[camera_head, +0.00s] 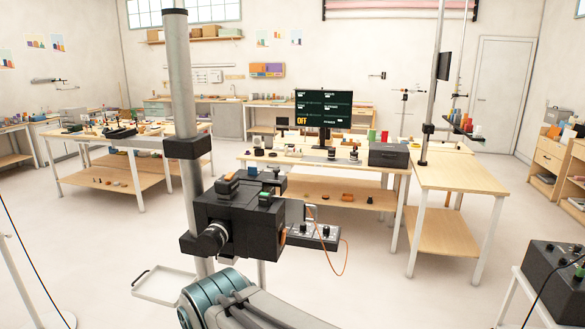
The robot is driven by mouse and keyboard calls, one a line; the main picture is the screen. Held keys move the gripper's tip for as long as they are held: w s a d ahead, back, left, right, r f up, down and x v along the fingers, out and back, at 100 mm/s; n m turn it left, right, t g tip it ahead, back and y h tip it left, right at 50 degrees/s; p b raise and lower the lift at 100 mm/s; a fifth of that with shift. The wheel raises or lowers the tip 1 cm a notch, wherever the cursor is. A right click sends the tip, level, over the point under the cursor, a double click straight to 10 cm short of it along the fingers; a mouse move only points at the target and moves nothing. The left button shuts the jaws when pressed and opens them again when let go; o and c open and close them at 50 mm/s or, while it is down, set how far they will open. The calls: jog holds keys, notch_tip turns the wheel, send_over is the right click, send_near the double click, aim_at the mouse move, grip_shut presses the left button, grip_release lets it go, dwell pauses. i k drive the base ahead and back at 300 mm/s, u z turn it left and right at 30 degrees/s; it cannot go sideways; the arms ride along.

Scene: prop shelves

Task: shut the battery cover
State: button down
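A black box-shaped device (237,219) with a round lens-like barrel (211,239) on its lower left is mounted on a grey pole, left of the middle. Its top carries small parts, one with a green patch (265,197). An orange part (283,238) shows at its right side. I cannot tell which part is the battery cover, or whether it is open or shut. My arm, with a teal joint, comes in at the bottom, below and in front of the device. My gripper is not in view.
A small panel with knobs (312,235) sticks out right of the device, with an orange cable (345,262) hanging from it. A white tray (160,286) is at the lower left. Benches stand behind; a black box (556,275) is at the right.

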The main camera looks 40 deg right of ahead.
aim_at(276, 180)
jog(key=z, duration=0.7)
